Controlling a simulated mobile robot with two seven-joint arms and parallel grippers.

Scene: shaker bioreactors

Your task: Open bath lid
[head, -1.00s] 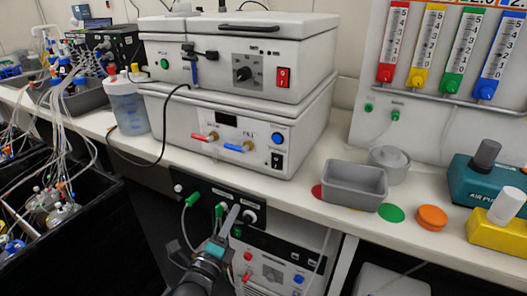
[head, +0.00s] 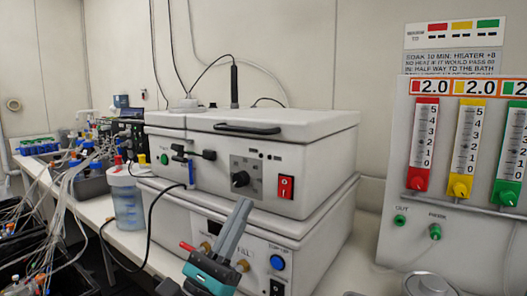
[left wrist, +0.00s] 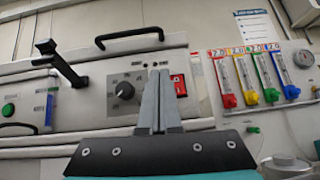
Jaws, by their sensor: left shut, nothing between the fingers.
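The bath is the upper white box (head: 262,172), with a black knob (head: 240,179) and a red switch (head: 286,187) on its front. Its white lid (head: 310,122) lies flat and closed on top. A black bar handle (head: 247,129) runs along the lid's front edge; it also shows in the left wrist view (left wrist: 130,36). My left gripper (head: 243,203) is shut and empty, its fingers pointing up in front of the boxes, below the handle. In the left wrist view its fingertips (left wrist: 158,72) show between the knob and the red switch. My right gripper is not in view.
A lower white unit (head: 320,225) with a blue button supports the bath. A black lever latch (head: 193,154) sticks out at the bath's front left. A clear bottle (head: 127,205) stands left. A panel of coloured gauges (head: 460,160) stands right. Black cables hang behind the lid.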

